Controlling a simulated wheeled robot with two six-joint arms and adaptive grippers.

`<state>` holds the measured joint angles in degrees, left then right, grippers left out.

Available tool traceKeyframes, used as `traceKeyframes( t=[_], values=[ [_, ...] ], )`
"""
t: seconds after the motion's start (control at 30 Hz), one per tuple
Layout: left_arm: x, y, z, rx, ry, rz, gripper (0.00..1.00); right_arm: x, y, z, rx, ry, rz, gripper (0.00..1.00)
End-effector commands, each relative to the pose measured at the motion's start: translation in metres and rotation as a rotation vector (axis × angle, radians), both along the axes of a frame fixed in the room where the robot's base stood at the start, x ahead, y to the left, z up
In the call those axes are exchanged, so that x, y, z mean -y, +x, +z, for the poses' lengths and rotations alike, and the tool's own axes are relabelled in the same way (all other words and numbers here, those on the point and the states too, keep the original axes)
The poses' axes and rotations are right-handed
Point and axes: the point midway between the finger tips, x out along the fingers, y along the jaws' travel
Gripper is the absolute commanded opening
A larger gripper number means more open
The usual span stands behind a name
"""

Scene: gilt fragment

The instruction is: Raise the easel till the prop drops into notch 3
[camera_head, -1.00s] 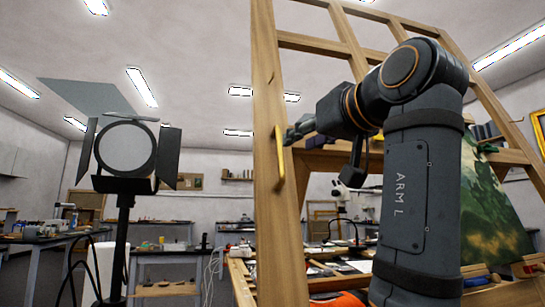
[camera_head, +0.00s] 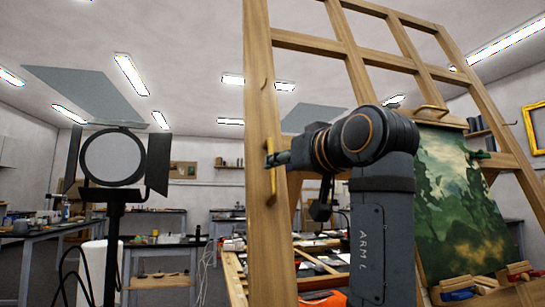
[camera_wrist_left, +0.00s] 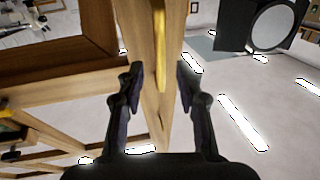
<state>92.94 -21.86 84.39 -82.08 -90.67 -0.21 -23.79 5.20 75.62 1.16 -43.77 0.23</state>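The wooden easel (camera_head: 257,60) stands tall, its left post in front of me. A brass handle (camera_head: 270,180) is fixed upright on that post. A green landscape painting (camera_head: 455,200) rests on the easel's right part. My left gripper (camera_head: 274,159) is at the handle, level with its upper part. In the left wrist view its two fingers (camera_wrist_left: 160,78) are apart, with the handle (camera_wrist_left: 160,60) between them and clear space on both sides. The prop and its notches cannot be made out. My right gripper is not in view.
A black studio lamp (camera_head: 114,157) on a stand is at the left. Behind the easel is a workbench with tools and an orange item (camera_head: 322,298). Small clamps or blocks (camera_head: 458,290) sit below the painting. More benches line the back wall.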

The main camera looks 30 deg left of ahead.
Motion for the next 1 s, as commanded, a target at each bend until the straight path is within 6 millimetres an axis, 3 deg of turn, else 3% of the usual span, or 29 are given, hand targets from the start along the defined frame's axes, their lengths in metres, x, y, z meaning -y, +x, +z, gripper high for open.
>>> traceKeyframes(
  t=[0.2, 0.6, 0.87, 1.0],
  values=[
    [-0.036, 0.02, 0.0, -0.001, 0.0, 0.004, 0.36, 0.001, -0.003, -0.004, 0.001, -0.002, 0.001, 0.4],
    [-0.045, 0.026, 0.0, 0.0, 0.0, 0.0, 0.36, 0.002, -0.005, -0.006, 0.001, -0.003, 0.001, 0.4],
    [-0.045, 0.026, 0.0, 0.0, 0.0, 0.0, 0.03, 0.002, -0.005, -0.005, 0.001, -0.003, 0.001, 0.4],
    [-0.045, 0.025, 0.0, 0.0, 0.0, 0.0, 0.0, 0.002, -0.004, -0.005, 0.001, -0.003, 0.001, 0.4]
  ],
)
